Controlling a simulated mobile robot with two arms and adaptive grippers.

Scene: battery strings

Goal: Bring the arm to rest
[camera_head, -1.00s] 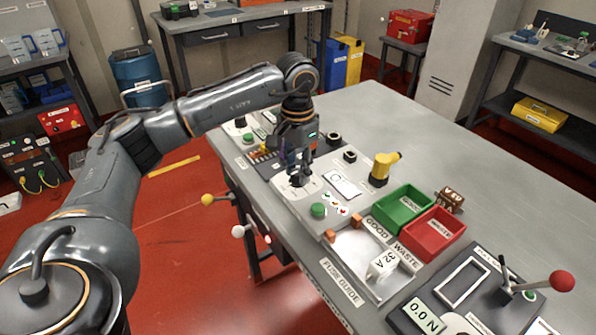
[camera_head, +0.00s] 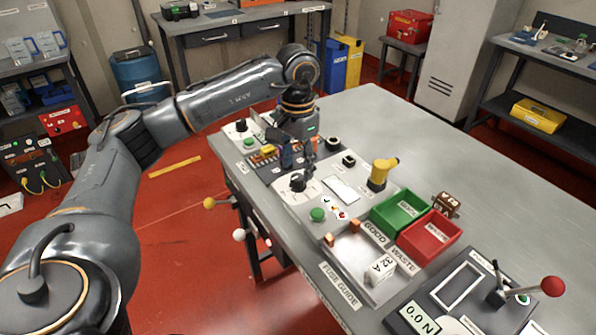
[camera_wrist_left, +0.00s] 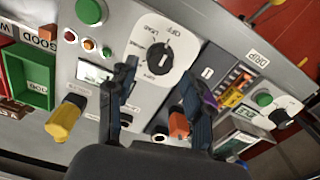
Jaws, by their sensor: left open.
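My left arm reaches in from the left in the head view. Its gripper (camera_head: 298,157) points down above the panel on the grey table, just behind the black rotary knob (camera_head: 298,182) on its white dial. In the wrist view both fingers of the left gripper (camera_wrist_left: 162,85) are spread with nothing held between them. The rotary knob (camera_wrist_left: 158,56) shows beyond the fingertips, apart from them. My right gripper is not in view.
A yellow tool (camera_head: 379,176), a green bin (camera_head: 403,205) and a red bin (camera_head: 430,233) stand right of the gripper. A red-knobbed lever (camera_head: 552,286) rises at the front right. The table's far right (camera_head: 450,150) is clear.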

